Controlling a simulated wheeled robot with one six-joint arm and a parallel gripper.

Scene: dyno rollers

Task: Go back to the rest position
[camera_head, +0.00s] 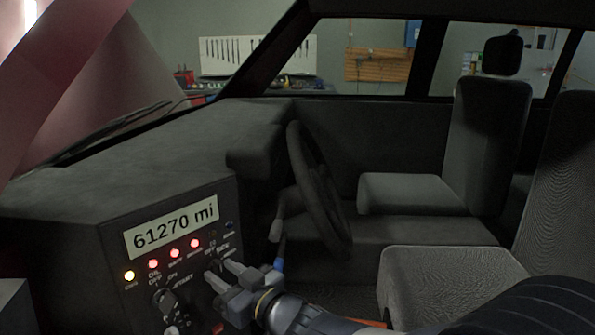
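My gripper (219,272) is in front of the lower right part of the dashboard panel (120,249), its fingers pointing toward the panel. Its two fingers show close together, and the gap between them is too unclear to tell whether it is open or shut. It hides part of the panel behind it. I cannot tell whether the fingertips touch the panel. A dark rotary knob (164,299) sits on the panel to the left of my gripper, apart from it.
A display (172,232) reads 61270 mi above several lit indicator lights (174,253). The steering wheel (318,188) and a lever (277,229) stand to the right of my gripper. Seats (452,285) lie further right. A windshield pillar (268,72) rises behind the dashboard.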

